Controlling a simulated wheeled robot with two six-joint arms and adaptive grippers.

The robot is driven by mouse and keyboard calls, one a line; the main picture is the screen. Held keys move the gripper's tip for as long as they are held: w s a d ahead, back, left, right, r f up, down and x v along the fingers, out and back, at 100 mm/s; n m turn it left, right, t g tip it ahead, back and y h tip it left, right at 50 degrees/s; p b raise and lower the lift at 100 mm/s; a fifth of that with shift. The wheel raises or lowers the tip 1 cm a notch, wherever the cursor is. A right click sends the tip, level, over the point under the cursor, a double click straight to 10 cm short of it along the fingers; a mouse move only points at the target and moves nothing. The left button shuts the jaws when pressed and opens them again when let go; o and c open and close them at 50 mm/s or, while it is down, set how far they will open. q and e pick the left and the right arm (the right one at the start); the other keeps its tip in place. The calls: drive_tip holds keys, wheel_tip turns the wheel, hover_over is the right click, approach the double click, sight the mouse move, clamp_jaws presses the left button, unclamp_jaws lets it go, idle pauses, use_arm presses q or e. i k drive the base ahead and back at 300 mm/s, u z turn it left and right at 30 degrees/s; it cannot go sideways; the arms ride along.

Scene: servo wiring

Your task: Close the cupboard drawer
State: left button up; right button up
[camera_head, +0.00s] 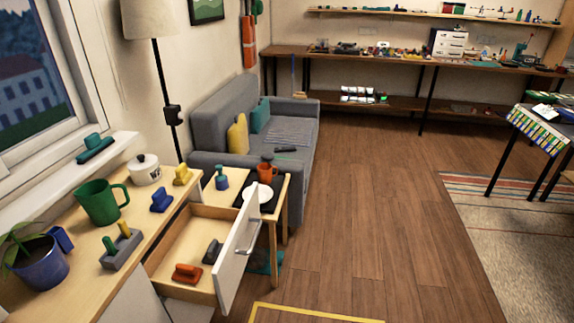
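The cupboard (142,210) stands at the lower left under the window, with a light wooden top. Its drawer (183,240) is pulled out to the right. The drawer has a white front panel (231,262) with a long metal handle (250,233). Inside the drawer lie an orange-red object (186,273) and a dark grey object (212,251). Neither of my grippers shows in the head view.
On the cupboard top stand a green mug (98,203), a white pot (144,171), a potted plant (38,264) and several small coloured objects. A small side table (280,188) with an orange mug (267,172) stands close behind the drawer. The wooden floor to the right is clear.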

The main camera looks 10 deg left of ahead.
sight(187, 242)
drive_tip(key=u, duration=0.45)
drive_tip(key=i, duration=0.45)
drive_tip(key=u, duration=1.45)
